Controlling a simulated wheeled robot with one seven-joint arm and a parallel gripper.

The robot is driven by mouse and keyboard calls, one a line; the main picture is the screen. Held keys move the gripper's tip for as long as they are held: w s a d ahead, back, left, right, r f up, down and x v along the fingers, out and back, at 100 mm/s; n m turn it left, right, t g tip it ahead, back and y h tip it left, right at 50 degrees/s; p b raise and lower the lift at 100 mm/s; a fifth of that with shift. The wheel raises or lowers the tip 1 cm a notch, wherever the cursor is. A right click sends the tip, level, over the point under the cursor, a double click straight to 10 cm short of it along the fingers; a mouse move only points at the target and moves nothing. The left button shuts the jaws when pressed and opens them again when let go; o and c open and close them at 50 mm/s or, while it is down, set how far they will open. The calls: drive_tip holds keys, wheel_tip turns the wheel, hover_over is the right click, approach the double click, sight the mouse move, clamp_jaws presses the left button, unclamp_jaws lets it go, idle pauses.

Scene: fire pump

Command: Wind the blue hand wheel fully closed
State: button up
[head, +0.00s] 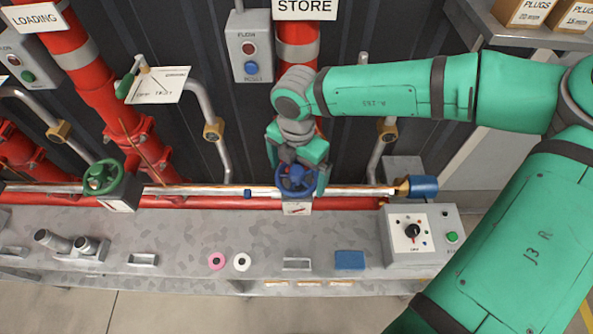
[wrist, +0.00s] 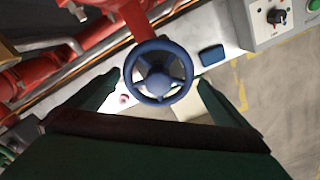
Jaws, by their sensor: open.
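The blue hand wheel (head: 296,180) sits on the pipe below the STORE sign, at the middle of the head view. In the wrist view the wheel (wrist: 158,72) shows whole, with its spokes and hub facing me. My green gripper (head: 297,160) is at the wheel, reaching it from above and behind in the head view. In the wrist view its two fingers (wrist: 158,88) stand apart on either side of the wheel's lower rim. The gripper is open. I cannot tell whether either finger touches the rim.
A green hand wheel (head: 103,177) is on the same pipe to the left. A control box (head: 421,235) with a dial and a blue cylinder (head: 424,187) are to the right. A blue block (head: 349,260), a pink ring (head: 216,261) and a white ring (head: 242,262) lie on the bench (head: 180,258).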

drive_tip(key=n, duration=0.4)
drive_tip(key=shift+d, duration=0.1)
drive_tip(key=n, duration=0.8)
drive_tip(key=shift+w+d, duration=0.1)
drive_tip(key=shift+w, duration=0.05)
drive_tip(key=n, duration=0.4)
drive_tip(key=shift+w, duration=0.1)
drive_tip(key=c, duration=1.2)
drive_tip(key=m, duration=0.6)
drive_tip(key=shift+w+r, duration=0.1)
drive_tip(key=shift+m, duration=1)
